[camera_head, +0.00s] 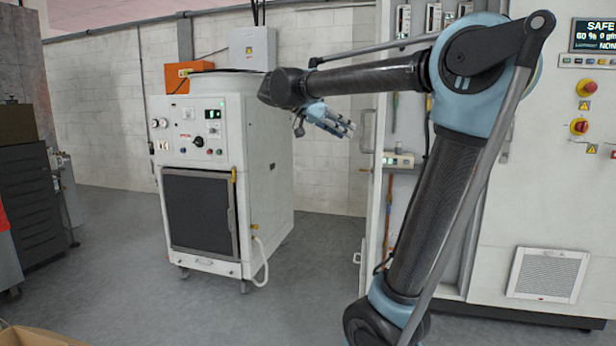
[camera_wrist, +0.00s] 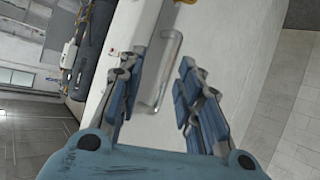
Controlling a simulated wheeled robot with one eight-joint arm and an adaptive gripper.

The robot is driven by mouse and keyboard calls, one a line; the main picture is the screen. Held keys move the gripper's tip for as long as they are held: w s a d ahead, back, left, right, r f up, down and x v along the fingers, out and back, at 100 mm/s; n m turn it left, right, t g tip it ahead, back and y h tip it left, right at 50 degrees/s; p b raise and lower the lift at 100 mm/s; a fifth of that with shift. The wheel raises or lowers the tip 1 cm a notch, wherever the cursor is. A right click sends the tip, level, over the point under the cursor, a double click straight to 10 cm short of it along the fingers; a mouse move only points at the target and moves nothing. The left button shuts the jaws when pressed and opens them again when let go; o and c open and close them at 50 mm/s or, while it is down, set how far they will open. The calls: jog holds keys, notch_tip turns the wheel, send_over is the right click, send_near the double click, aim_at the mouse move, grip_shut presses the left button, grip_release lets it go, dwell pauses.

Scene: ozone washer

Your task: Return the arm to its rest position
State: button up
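My arm is raised and bent at a high elbow on the right of the head view. Its forearm reaches left, and my gripper (camera_head: 347,130) hangs in the air in front of the white wall. In the wrist view my gripper (camera_wrist: 160,72) has its blue finger pads spread apart, with nothing held between them. Behind the fingers is a white panel with a long metal handle (camera_wrist: 167,70). I cannot tell whether the fingers touch the handle; the head view shows a similar handle (camera_head: 367,131) just right of my gripper.
A white wheeled machine (camera_head: 272,170) with a dark front door (camera_head: 197,212) stands left of my gripper. A tall white cabinet (camera_head: 560,200) with a display and red knobs stands at right, behind my arm. Dark drawers (camera_head: 28,195) stand far left.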

jog(key=s+d+f+n+g+y, duration=0.1)
jog(key=s+d+f+n+y, duration=0.25)
jog(key=s+f, duration=0.55)
jog(key=s+d+f+n+g+y, duration=0.15)
jog(key=s+d+f+n, duration=0.3)
jog(key=f, duration=0.85)
jog(key=s+a+f+n+y, duration=0.2)
jog(key=s+f, duration=0.3)
jog(key=f, duration=0.4)
jog(key=s+a+f+n+y, duration=0.2)
jog(key=s+f+y, duration=0.2)
jog(key=f, duration=0.6)
jog(key=shift+s+a+n+t+y, duration=0.35)
jog(key=shift+s+n+y, duration=0.05)
jog(key=shift+s, duration=0.8)
